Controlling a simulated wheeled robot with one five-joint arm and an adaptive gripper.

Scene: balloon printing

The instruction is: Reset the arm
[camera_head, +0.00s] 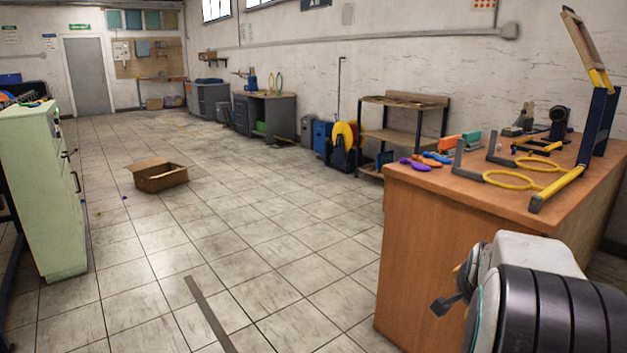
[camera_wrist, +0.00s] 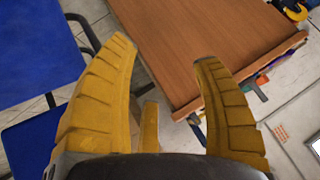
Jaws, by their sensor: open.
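My gripper (camera_wrist: 168,75) is open in the wrist view, with its yellow ribbed fingers spread apart and nothing between them. Beyond the fingertips is a brown wooden table (camera_wrist: 200,30), and the gripper appears clear of it. In the head view part of my arm, grey, white and black, fills the lower right corner, beside the wooden workbench (camera_head: 440,205). My gripper's fingers do not show clearly in the head view.
The workbench carries a yellow printing frame (camera_head: 545,190) and several coloured balloons (camera_head: 425,162). An open cardboard box (camera_head: 160,178) lies on the tiled floor. A pale green cabinet (camera_head: 45,190) stands at left. The floor between is mostly clear.

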